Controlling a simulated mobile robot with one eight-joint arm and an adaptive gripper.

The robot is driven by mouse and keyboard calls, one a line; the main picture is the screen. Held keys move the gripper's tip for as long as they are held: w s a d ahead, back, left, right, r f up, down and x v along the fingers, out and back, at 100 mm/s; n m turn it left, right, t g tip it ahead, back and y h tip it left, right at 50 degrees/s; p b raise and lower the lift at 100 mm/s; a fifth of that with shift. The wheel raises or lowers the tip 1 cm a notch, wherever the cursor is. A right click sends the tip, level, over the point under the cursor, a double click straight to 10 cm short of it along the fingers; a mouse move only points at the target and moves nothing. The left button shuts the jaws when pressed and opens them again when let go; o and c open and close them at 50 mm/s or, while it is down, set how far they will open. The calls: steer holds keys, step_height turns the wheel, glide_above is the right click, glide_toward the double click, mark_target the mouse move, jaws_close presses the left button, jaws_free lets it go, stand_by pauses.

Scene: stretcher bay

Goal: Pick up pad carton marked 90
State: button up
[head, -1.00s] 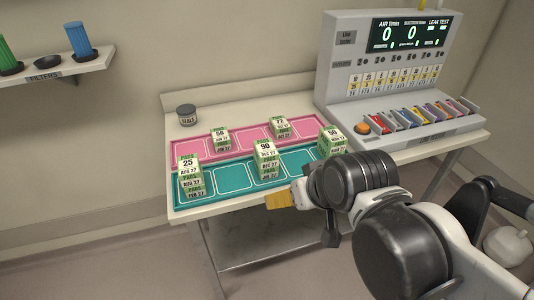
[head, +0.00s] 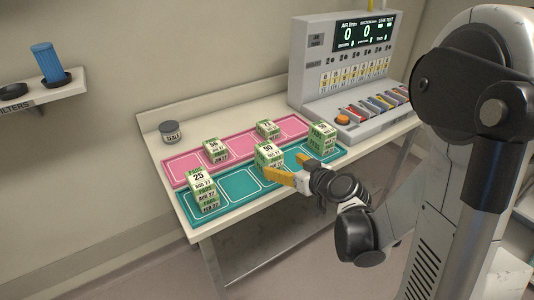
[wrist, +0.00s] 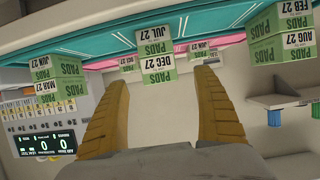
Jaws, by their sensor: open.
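The pad carton marked 90 (head: 268,151) is a green and white box on top of a stack in the teal tray (head: 234,191). In the upside-down wrist view its DEC 27 face (wrist: 157,70) shows between my fingers, with a JUL 27 carton (wrist: 154,45) under it. My gripper (head: 283,165) is open and empty at the front side of that stack, its yellow fingers pointing at it. I cannot tell whether the fingertips reach past its front face.
A stack marked 25 (head: 200,182) stands left and another green-white stack (head: 322,137) right in the teal tray. The pink tray (head: 185,170) behind holds cartons marked 56 (head: 216,149) and 72 (head: 267,129). A grey jar (head: 170,132) and a console (head: 340,75) stand behind.

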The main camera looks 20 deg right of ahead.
mark_target(269, 155)
steer(key=b+x, duration=0.1)
steer(key=x, duration=0.2)
steer(key=b+x, duration=0.1)
steer(key=x, duration=0.5)
steer(key=shift+w+r+b, duration=0.3)
steer(key=shift+w+b, duration=0.1)
steer(key=c, duration=1.4)
